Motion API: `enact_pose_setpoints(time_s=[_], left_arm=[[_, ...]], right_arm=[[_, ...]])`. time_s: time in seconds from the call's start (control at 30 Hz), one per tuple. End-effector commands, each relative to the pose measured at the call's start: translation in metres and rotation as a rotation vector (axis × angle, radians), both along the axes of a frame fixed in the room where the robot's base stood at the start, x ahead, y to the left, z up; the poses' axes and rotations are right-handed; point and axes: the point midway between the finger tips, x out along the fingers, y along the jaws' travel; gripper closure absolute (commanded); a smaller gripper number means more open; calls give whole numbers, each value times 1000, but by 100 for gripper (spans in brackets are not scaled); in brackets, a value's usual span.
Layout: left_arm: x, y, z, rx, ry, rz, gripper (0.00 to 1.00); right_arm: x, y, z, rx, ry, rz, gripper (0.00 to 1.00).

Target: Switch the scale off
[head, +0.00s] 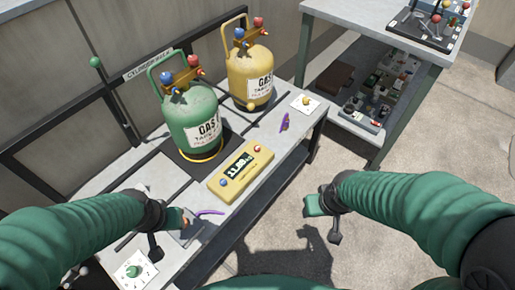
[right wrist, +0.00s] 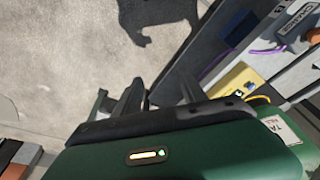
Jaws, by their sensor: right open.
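The scale's yellow console (head: 241,174) lies on the bench, its dark display lit with a reading that looks like 11.80. It has a blue button (head: 223,182) and a red button (head: 257,149). The green gas cylinder (head: 190,115) stands on the scale's dark platform (head: 176,158). Part of the console shows in the right wrist view (right wrist: 240,80). My right gripper (head: 322,212) is open and empty, right of the bench and apart from the console. My left gripper (head: 182,226) is low over the bench's near end; its jaws are unclear.
A yellow cylinder (head: 250,72) stands behind the green one. A purple item (head: 284,122) and a white card with a knob (head: 305,103) lie at the bench's far end. A purple cord (head: 209,212) lies by my left gripper. A shelved table (head: 370,25) stands at the back right.

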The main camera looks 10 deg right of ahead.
Motion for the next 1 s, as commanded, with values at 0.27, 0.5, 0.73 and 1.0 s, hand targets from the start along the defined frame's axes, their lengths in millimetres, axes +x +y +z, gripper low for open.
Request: enact_pose_setpoints(time_s=[0.27, 0.5, 0.73, 1.0], left_arm=[[0, 0, 0, 0, 0, 0, 64], [0, 0, 0, 0, 0, 0, 64], [0, 0, 0, 0, 0, 0, 64], [0, 0, 0, 0, 0, 0, 64]], right_arm=[[0, 0, 0, 0, 0, 0, 89], [0, 0, 0, 0, 0, 0, 100], [0, 0, 0, 0, 0, 0, 100], [0, 0, 0, 0, 0, 0, 100]])
